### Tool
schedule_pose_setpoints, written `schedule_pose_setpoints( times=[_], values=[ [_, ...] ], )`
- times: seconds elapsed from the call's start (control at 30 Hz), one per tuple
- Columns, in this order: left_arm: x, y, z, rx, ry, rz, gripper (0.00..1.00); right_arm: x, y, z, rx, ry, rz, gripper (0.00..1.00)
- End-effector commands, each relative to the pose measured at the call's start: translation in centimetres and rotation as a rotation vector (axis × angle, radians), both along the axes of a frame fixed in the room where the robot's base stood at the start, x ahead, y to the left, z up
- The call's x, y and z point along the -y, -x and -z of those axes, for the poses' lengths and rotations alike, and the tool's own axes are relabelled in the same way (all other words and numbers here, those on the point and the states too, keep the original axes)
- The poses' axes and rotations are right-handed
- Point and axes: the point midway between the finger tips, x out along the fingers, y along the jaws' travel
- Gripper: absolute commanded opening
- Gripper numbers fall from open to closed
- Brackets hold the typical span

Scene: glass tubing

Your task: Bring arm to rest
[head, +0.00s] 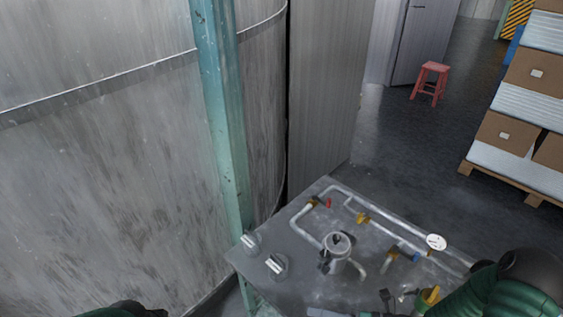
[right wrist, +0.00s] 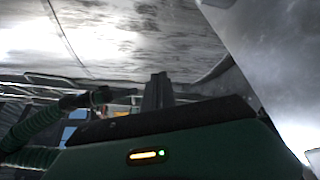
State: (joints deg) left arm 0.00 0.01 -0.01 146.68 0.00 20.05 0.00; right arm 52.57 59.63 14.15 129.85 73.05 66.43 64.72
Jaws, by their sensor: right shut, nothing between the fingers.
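My right arm comes in at the lower right of the head view, over the near right part of a grey metal table (head: 285,225). My right gripper (head: 391,299) is small and dark there, shut with nothing in it. In the right wrist view its dark fingers (right wrist: 157,90) stand together behind the green and black wrist housing. Only a green and black piece of my left arm shows at the bottom left edge of the head view; its gripper is not seen.
The table carries grey pipework with a round white gauge (head: 436,241), a red valve handle (head: 328,203) and a cylindrical fitting (head: 338,244). A teal post (head: 222,110) and large grey tank (head: 100,170) stand left. A red stool (head: 430,80) and stacked boxes (head: 535,75) are farther back.

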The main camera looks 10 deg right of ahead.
Motion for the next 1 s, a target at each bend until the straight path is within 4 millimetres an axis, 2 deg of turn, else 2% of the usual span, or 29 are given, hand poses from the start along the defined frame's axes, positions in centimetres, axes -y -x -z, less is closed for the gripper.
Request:
schedule_pose_setpoints(
  times=[0.07, 0.13, 0.2, 0.27, 0.33, 0.4, 0.5, 0.53, 0.6, 0.67, 1.0],
  values=[
    [0.0, 0.0, -1.5, 0.000, 0.000, 0.000, 0.46, -1.8, 2.6, -1.3, 0.117, 0.173, -0.213, 0.00],
    [0.0, 0.0, -2.9, 0.000, 0.000, 0.000, 0.46, -2.6, 6.2, -2.0, 0.311, 0.401, -0.520, 0.00],
    [0.0, 0.0, -4.3, 0.000, 0.000, 0.000, 0.46, -1.6, 9.3, -2.8, 0.577, 0.636, -0.893, 0.00],
    [0.0, 0.0, -5.4, 0.001, 0.000, 0.000, 0.46, 0.4, 10.5, -3.7, 0.839, 0.808, -1.223, 0.00],
    [0.0, 0.0, -6.6, 0.001, 0.000, 0.000, 0.46, 2.8, 9.9, -5.7, 1.157, 0.963, -1.591, 0.00],
    [0.0, 0.0, -7.5, 0.000, 0.000, 0.000, 0.46, 4.4, 8.1, -8.2, 1.454, 1.062, -1.912, 0.00],
    [0.0, 0.0, -8.3, 0.000, 0.000, 0.000, 0.46, 5.1, 5.3, -11.5, 1.779, 1.132, -2.242, 0.00],
    [0.0, 0.0, -8.4, 0.000, 0.000, 0.000, 0.46, 5.1, 4.6, -12.2, -1.813, -1.122, 2.268, 0.00],
    [0.0, 0.0, -8.5, 0.000, 0.000, 0.000, 0.46, 4.9, 3.6, -13.3, -1.753, -1.037, 2.169, 0.00],
    [0.0, 0.0, -8.4, 0.000, 0.000, 0.000, 0.46, 4.9, 3.3, -13.5, -1.733, -1.007, 2.136, 0.00],
    [0.0, 0.0, -8.3, 0.000, 0.000, 0.000, 0.46, 4.9, 3.3, -13.5, -1.730, -1.005, 2.137, 0.00]
  ],
)
